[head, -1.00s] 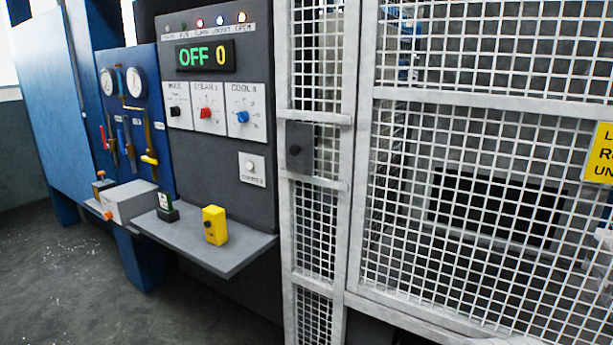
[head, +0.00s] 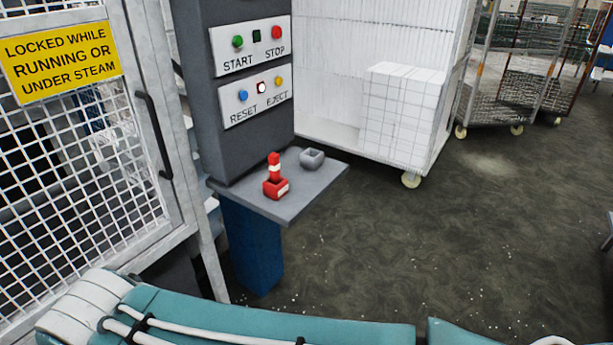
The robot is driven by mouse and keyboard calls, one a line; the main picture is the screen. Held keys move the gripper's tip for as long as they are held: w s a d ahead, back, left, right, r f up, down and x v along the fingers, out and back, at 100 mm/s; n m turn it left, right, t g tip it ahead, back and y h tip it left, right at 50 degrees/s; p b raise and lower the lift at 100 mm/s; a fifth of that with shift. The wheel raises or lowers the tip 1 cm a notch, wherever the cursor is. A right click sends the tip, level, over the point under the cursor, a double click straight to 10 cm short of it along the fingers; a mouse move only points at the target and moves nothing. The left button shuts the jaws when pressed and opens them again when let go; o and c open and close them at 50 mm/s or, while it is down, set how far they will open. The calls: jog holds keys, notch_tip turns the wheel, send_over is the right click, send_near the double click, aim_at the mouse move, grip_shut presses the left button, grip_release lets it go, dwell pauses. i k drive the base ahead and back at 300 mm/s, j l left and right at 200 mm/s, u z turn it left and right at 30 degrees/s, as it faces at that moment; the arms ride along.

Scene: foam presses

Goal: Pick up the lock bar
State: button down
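A short red and white banded bar (head: 274,166) stands upright in a small red block-shaped holder (head: 275,188) on a grey shelf (head: 300,190). It looks like the lock bar, though no label names it. Its lower end is hidden in the holder. My teal arm crosses the bottom of the head view, in front of the shelf and apart from the bar. My gripper is not in view.
A small grey open cup (head: 311,158) sits behind and right of the bar. Above the shelf is a button panel (head: 250,75). A mesh gate (head: 90,165) with a black handle (head: 153,133) stands at left. A white cart (head: 400,125) stands behind. Floor at right is clear.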

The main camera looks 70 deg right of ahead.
aim_at(274, 163)
jog(key=z, duration=2.25)
jog(key=i+j+z, duration=0.1)
jog(key=i, duration=0.25)
jog(key=i+j, duration=0.15)
jog(key=i, duration=0.25)
jog(key=z, duration=0.05)
